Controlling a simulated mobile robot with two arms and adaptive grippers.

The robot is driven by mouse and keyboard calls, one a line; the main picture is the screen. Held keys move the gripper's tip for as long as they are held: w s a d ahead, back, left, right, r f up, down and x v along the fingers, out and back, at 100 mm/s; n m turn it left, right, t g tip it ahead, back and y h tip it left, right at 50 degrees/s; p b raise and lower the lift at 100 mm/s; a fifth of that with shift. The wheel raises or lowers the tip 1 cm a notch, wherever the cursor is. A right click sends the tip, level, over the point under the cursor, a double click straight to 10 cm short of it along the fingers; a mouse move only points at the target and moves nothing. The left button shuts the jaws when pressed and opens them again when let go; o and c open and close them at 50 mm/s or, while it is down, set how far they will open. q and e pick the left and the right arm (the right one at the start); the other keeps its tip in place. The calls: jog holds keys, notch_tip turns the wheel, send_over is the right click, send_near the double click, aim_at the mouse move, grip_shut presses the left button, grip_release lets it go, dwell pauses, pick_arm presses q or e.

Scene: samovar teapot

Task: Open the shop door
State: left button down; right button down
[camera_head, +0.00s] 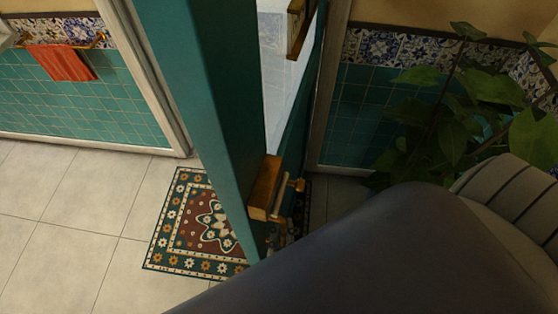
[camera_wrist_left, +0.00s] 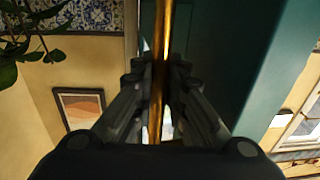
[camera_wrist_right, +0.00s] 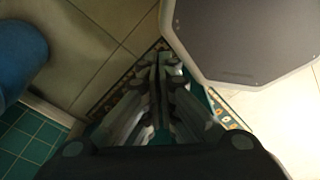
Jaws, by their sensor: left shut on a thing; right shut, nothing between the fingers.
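The teal shop door (camera_head: 205,90) stands open in the head view, seen nearly edge-on, with pale light in the gap beside it. A brass and wood fitting (camera_head: 264,187) sits on its edge. In the left wrist view my left gripper (camera_wrist_left: 160,70) is shut around an upright brass bar (camera_wrist_left: 161,22), beside the teal door panel (camera_wrist_left: 240,75). The bar looks like the door's pull handle. In the right wrist view my right gripper (camera_wrist_right: 158,62) is shut and empty, pointing down at the floor. A dark arm part of mine hides the lower right of the head view.
A patterned mat (camera_head: 170,235) lies on the pale tiled floor by the door. A leafy plant (camera_head: 450,120) stands at the right. A red towel (camera_head: 62,62) hangs on a rail at the left wall. Floor at the left is clear.

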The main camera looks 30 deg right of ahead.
pick_arm(q)
jog(key=shift+s+d+f, duration=0.2)
jog(key=shift+s+f, duration=0.1)
jog(key=shift+s, duration=0.1)
jog(key=c, duration=1.6)
grip_release()
jog(key=shift+a, duration=0.1)
jog(key=shift+r, duration=0.2)
pick_arm(e)
jog(key=shift+s+a+r, duration=0.1)
jog(key=shift+a, duration=0.1)
pick_arm(q)
jog(key=shift+s, duration=0.1)
jog(key=v, duration=0.7)
jog(key=shift+s, duration=0.15)
pick_arm(e)
jog(key=shift+d, duration=0.25)
pick_arm(q)
jog(key=shift+a, duration=0.15)
